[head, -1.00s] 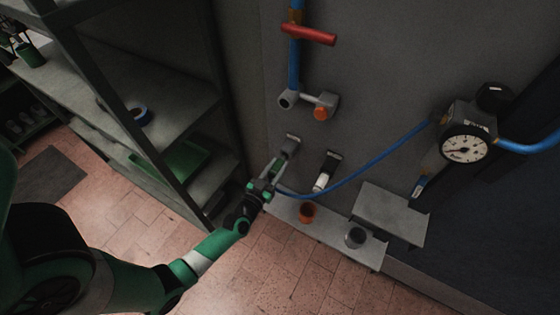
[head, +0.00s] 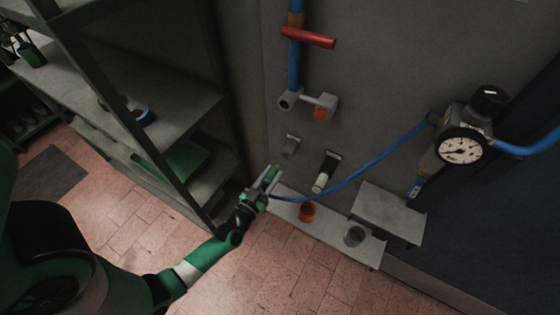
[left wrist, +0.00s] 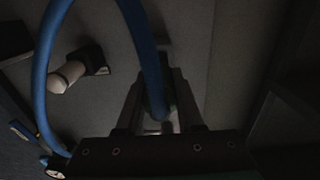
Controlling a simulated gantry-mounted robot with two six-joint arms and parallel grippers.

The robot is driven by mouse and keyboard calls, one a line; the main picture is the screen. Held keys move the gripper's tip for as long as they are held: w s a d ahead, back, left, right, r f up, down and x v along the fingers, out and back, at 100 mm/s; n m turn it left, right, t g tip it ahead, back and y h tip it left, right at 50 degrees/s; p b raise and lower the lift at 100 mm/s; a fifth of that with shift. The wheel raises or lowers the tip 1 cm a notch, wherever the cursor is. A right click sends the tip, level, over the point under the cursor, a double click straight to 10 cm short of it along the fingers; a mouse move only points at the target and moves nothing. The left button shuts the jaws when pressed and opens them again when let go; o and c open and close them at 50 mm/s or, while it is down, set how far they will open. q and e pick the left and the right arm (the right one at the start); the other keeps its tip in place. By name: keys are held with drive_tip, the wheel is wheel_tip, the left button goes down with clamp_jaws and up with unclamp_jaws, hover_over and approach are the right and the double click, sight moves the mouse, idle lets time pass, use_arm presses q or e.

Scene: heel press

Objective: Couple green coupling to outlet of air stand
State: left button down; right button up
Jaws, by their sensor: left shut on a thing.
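My left gripper (head: 270,174) is shut on the green coupling (left wrist: 172,109) at the end of the blue hose (head: 365,168). The fingers mostly hide the coupling; the hose passes between them in the left wrist view (left wrist: 152,70). The gripper is apart from the wall, below and left of an empty grey wall holder (head: 290,146). The air stand's blue pipe (head: 294,68) comes down past a red handle (head: 308,36) to a grey fitting with a round dark opening (head: 286,100) and an orange-faced part (head: 321,114). These are above the gripper. My right gripper is out of view.
A second wall holder (head: 331,160) carries a pale fitting. Below is a ledge (head: 330,228) with an orange cup (head: 307,211) and a grey cup (head: 354,236). A pressure gauge (head: 460,148) is at right. A shelf rack (head: 185,105) stands close on the left.

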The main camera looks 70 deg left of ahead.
sight(265, 184)
use_arm(q)
drive_tip(key=shift+s+d, duration=0.1)
idle(0.3)
drive_tip(key=shift+p+v, duration=0.7)
drive_tip(key=shift+v, duration=1)
wheel_tip(265, 184, up, 24)
drive_tip(key=p, duration=2.4)
drive_tip(key=shift+p, duration=0.4)
drive_tip(key=b+x, duration=0.1)
drive_tip(key=x, duration=0.4)
idle(0.3)
drive_tip(key=shift+x, duration=1.15)
